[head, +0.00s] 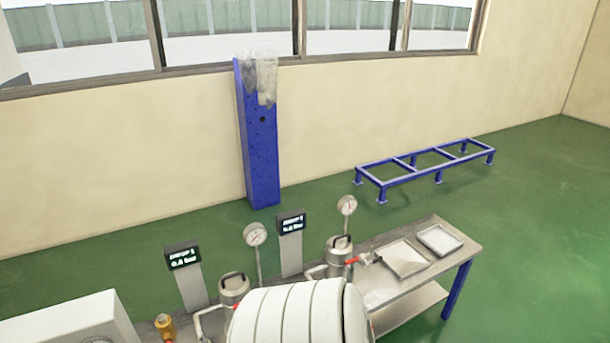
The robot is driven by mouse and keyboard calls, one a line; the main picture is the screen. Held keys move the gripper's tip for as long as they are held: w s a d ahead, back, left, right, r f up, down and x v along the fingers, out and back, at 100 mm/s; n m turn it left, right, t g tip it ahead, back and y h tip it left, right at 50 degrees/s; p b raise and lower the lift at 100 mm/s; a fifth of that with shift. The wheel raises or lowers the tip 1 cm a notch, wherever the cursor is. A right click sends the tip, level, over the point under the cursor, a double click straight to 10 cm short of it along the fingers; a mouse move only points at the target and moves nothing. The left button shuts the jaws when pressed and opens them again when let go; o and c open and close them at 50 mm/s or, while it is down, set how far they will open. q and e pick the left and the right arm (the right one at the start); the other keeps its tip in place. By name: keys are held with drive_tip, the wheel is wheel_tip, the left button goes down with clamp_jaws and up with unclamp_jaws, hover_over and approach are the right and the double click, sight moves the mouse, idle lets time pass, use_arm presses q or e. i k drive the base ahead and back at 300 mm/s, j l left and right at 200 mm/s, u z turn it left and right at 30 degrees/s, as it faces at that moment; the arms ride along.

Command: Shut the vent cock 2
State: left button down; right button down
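A steel lidded vessel (339,254) with a black lid handle stands on the bench, right of the middle. A small cock with a red lever (351,261) sits at its right side; I take this for vent cock 2, but its label is not readable. The lever's exact angle is too small to tell. A second steel vessel (234,287) stands further left, partly hidden by a white segmented part of my own body. Neither of my grippers shows in the head view.
Round gauges (255,235) and (347,205) rise behind the vessels, with dark displays (183,256) and (291,222) on posts. A brass valve (165,325) is at lower left. Two shallow trays (403,259) and (440,240) lie on the steel bench (378,300).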

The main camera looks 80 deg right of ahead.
sight(377, 260)
drive_tip(key=z, duration=2.85)
